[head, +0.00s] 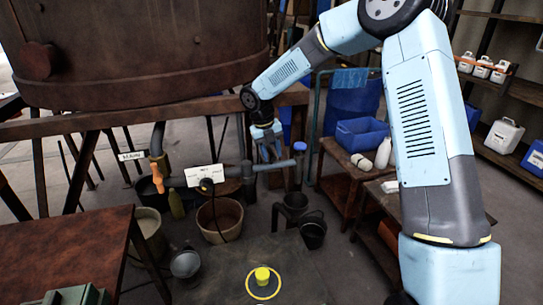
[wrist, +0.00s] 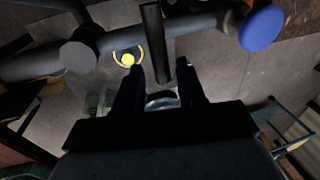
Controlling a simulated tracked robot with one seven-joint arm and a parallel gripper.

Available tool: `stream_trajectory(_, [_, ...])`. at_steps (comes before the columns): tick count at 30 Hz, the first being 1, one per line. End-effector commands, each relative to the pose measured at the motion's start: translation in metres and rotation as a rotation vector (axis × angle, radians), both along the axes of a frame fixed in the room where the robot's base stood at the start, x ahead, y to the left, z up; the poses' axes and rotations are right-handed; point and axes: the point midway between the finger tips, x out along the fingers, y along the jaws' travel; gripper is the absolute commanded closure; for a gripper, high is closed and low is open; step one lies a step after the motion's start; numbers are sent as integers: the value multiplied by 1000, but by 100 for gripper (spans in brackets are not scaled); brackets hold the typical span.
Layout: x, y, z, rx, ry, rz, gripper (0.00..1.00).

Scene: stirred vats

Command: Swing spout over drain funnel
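The spout is a grey pipe (head: 272,167) running sideways from a vertical pipe in the head view. It crosses the top of the wrist view (wrist: 120,41). A dark upright bar (wrist: 153,40) meets it there. My gripper (head: 270,158) is at the spout in the head view. In the wrist view my gripper (wrist: 160,75) has its fingers apart, one each side of the bar, with gaps visible; contact is not clear.
A rusty vat (head: 140,50) fills the upper left. A blue bin (head: 362,135) rests on a wooden bench at right. A blue disc (wrist: 262,28) is near the pipe.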

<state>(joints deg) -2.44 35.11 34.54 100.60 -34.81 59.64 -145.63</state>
Motion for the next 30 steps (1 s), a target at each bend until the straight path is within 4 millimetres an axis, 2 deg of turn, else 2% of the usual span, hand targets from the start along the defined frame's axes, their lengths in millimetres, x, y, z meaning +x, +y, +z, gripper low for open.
stream_trajectory(1, [10, 9, 26, 18, -46, 4, 60])
stream_trajectory(9, [1, 21, 58, 23, -60, 17, 60])
stream_trajectory(12, [-1, 21, 62, 21, -58, 17, 60])
stream_trajectory(17, [7, 17, 54, 19, -42, 9, 60])
stream_trajectory(23, [7, 14, 53, 16, -38, 3, 60])
stream_trajectory(26, [4, 10, 58, 14, -49, -30, 60])
stream_trajectory(30, [-6, -6, 76, 10, -93, -167, 60])
